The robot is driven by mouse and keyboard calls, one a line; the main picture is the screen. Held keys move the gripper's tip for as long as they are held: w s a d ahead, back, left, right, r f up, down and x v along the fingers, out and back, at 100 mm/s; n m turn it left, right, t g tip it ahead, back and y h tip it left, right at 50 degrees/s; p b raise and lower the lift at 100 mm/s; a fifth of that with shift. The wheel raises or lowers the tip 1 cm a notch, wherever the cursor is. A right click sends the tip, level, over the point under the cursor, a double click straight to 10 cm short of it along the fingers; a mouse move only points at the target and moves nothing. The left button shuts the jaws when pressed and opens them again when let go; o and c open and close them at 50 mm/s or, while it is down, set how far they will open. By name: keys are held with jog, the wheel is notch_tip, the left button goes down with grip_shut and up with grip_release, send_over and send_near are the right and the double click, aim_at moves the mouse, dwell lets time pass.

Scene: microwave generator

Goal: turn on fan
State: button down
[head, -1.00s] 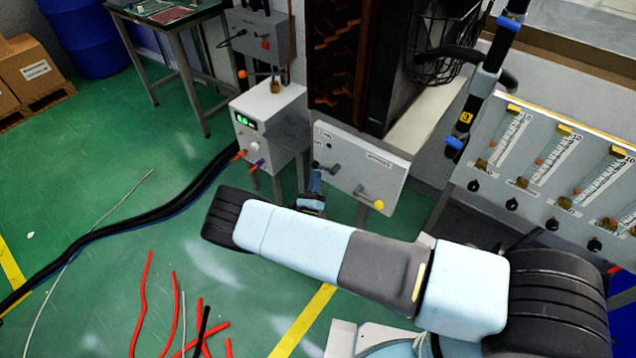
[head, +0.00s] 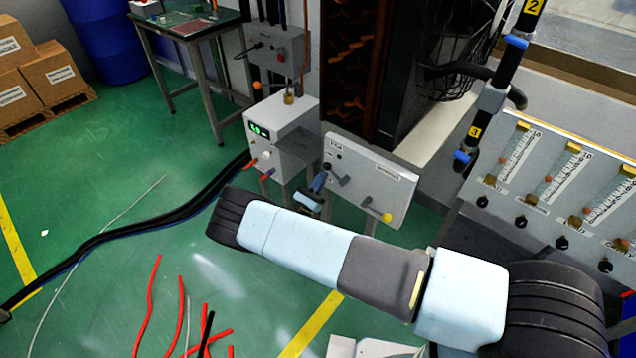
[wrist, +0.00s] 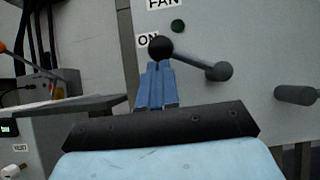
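The fan lever has a black ball knob (wrist: 160,49) and a grey arm running down right to its pivot on a pale panel (head: 366,180). In the wrist view the knob is at the upper left end, partly over the ON label (wrist: 144,40), under the FAN label (wrist: 163,4). My gripper (wrist: 156,72) has blue fingers close together, with no clear gap. Their tips are right at the knob's underside and appear to touch it; the contact is partly hidden. The head view shows my gripper (head: 321,180) small, just below the lever knob (head: 327,166).
A second lever with a yellow knob (head: 386,217) is on the same panel, to the right. A white power box (head: 282,130) with a green display stands to the left. A flowmeter panel (head: 560,180) is at right. Cables and red tubes lie on the green floor.

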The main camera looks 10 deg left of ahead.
jog(key=shift+w+r, duration=0.1)
jog(key=shift+r, duration=0.05)
dwell(0.3)
jog(key=w+f+v, duration=0.2)
jog(key=v, duration=1.1)
jog(key=shift+f, duration=0.25)
jog(key=shift+s+d, duration=0.1)
jog(key=shift+s, duration=0.05)
